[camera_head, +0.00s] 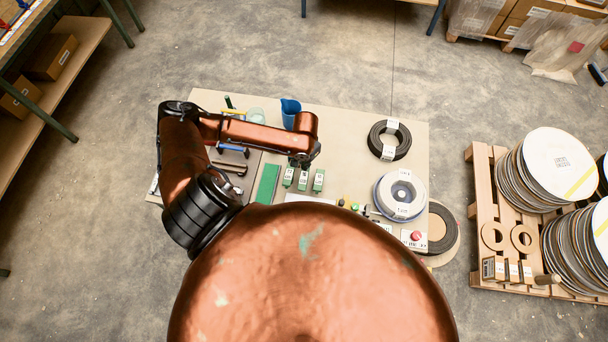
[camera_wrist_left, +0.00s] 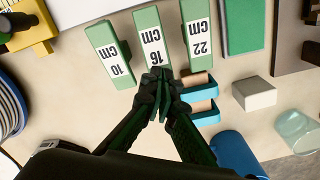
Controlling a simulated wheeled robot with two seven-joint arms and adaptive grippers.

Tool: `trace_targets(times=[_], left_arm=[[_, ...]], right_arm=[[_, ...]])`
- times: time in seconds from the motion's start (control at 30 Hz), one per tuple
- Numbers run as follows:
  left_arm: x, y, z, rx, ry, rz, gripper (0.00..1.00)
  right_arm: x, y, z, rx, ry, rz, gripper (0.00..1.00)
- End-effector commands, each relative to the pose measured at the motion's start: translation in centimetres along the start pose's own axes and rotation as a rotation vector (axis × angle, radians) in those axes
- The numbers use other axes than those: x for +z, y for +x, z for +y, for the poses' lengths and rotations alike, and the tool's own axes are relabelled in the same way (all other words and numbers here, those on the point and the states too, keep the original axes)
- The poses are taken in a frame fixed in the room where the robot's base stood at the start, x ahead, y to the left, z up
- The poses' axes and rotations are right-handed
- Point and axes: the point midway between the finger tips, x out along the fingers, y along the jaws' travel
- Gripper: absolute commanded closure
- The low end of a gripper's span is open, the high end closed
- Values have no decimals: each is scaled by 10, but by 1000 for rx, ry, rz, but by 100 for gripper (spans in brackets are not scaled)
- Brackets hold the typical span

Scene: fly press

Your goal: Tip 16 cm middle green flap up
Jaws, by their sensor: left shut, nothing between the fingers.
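The middle green flap (camera_wrist_left: 153,42) has a white label reading 16 cm, upside down in the left wrist view. It stands between the 10 cm flap (camera_wrist_left: 108,52) and the 22 cm flap (camera_wrist_left: 197,33). In the head view the middle flap (camera_head: 303,181) shows small on the table. My left gripper (camera_wrist_left: 158,78) is shut and empty, its fingertips at the lower end of the 16 cm flap and hiding part of that end. I cannot tell whether they touch it. In the head view this gripper (camera_head: 302,162) is just behind the flaps. My right gripper is not in view.
Two blue pieces with tan tops (camera_wrist_left: 200,93) lie right of the fingertips. A grey-white block (camera_wrist_left: 254,93), a blue cup (camera_wrist_left: 234,152) and a clear cup (camera_wrist_left: 298,134) are further right. The table (camera_head: 350,150) also bears a black coil (camera_head: 374,140) and a white-faced reel (camera_head: 400,195).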

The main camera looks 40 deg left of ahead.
Motion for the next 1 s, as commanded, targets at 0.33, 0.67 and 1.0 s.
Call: trace_targets(times=[0.33, 0.67, 1.0], left_arm=[[0, 0, 0, 0, 0, 0, 100], [0, 2, 0, 0, 0, 0, 100], [0, 7, 0, 1, 0, -1, 100]], right_arm=[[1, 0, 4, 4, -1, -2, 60], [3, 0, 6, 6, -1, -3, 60], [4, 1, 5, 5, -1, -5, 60]])
